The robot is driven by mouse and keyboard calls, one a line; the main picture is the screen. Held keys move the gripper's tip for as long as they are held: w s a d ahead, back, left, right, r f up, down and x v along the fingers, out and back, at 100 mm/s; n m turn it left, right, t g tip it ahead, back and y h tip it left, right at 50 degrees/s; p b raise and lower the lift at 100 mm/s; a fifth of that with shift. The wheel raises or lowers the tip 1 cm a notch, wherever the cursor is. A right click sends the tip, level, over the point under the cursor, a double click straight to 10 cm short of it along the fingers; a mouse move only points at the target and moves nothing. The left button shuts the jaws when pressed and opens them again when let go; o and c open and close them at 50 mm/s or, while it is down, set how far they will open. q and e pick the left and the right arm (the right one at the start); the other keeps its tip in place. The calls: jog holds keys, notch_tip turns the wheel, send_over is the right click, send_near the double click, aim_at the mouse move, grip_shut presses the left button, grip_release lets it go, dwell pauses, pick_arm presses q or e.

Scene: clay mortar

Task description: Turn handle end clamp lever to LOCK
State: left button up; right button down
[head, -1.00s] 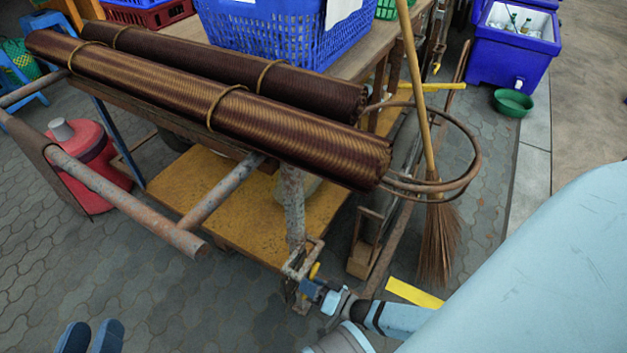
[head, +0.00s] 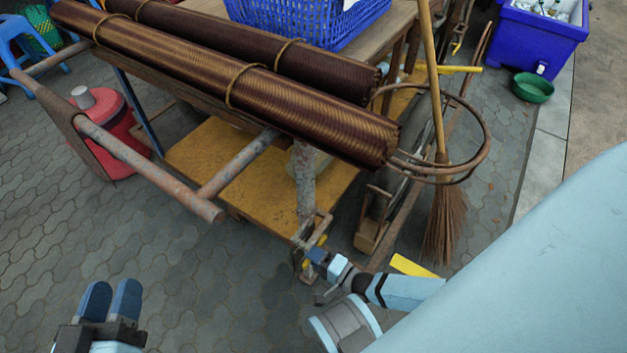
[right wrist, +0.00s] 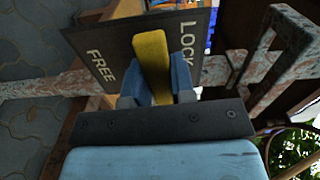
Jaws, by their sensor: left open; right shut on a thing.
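The yellow clamp lever (right wrist: 151,60) stands in front of a dark plate (right wrist: 112,48) marked FREE on the left and LOCK on the right. The lever lies between the two words, closer to LOCK. My right gripper (right wrist: 157,82) is shut on the lever, with a blue finger on each side of it. In the head view my right gripper (head: 316,257) is at the foot of the cart's rusty post (head: 304,185), and the clamp there is small and partly hidden. My left gripper (head: 110,301) is open and empty at the lower left, well away from the cart.
A cart handle bar (head: 150,168) juts out between my grippers. Rolled brown mats (head: 240,82) lie on top of the cart. A broom (head: 446,215) stands in a metal ring (head: 478,165) to the right. Paving at the lower left is clear.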

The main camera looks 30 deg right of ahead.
jog(key=shift+r+m, duration=0.15)
jog(key=shift+m, duration=0.25)
pick_arm(q)
jog(key=shift+r, duration=0.1)
pick_arm(e)
jog(key=c, duration=1)
grip_release()
jog(key=shift+o, duration=0.2)
pick_arm(q)
jog(key=shift+s+d, duration=0.1)
jog(key=shift+s, duration=0.05)
pick_arm(e)
jog(key=shift+s, duration=0.2)
